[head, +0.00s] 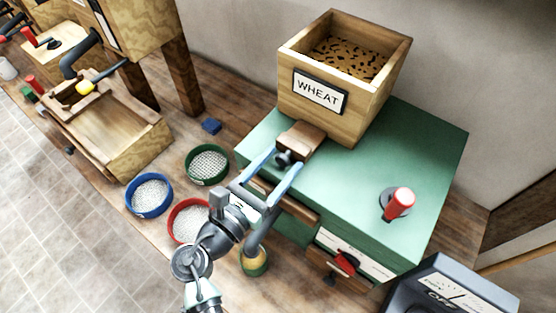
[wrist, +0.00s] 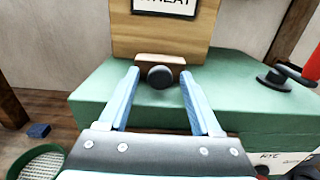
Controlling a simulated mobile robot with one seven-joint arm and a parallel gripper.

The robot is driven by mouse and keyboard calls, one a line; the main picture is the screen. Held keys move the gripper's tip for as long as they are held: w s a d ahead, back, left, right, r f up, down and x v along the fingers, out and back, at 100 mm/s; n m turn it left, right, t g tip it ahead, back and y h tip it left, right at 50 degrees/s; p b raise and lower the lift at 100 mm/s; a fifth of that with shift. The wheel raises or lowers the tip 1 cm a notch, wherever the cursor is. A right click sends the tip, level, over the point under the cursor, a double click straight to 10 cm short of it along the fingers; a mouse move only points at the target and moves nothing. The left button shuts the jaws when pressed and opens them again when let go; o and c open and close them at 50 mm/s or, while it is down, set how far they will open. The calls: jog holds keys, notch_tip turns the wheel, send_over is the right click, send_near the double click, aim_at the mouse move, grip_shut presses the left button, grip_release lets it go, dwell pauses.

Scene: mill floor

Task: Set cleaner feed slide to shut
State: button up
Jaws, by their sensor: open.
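The cleaner is a green-topped machine (head: 375,165) with a wooden hopper (head: 295,95) labelled WHEAT, holding brown grain. At the hopper's foot a wooden feed slide (head: 303,137) sticks out towards me, with a dark round knob (wrist: 160,77) on its end. The slide's wooden end (wrist: 148,62) also shows in the wrist view. My gripper (wrist: 159,74) is open, with one blue finger on each side of the knob and gaps to it.
A red-handled crank (head: 398,204) stands on the green top at right. A red pointer (head: 345,263) is on the front panel. Blue (head: 149,196), green (head: 207,165) and red (head: 188,220) sieves lie left of the machine. A dark meter box (head: 450,295) is at lower right.

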jog(key=shift+c, duration=0.3)
grip_shut()
dwell(1.1)
jog(key=shift+w, duration=0.1)
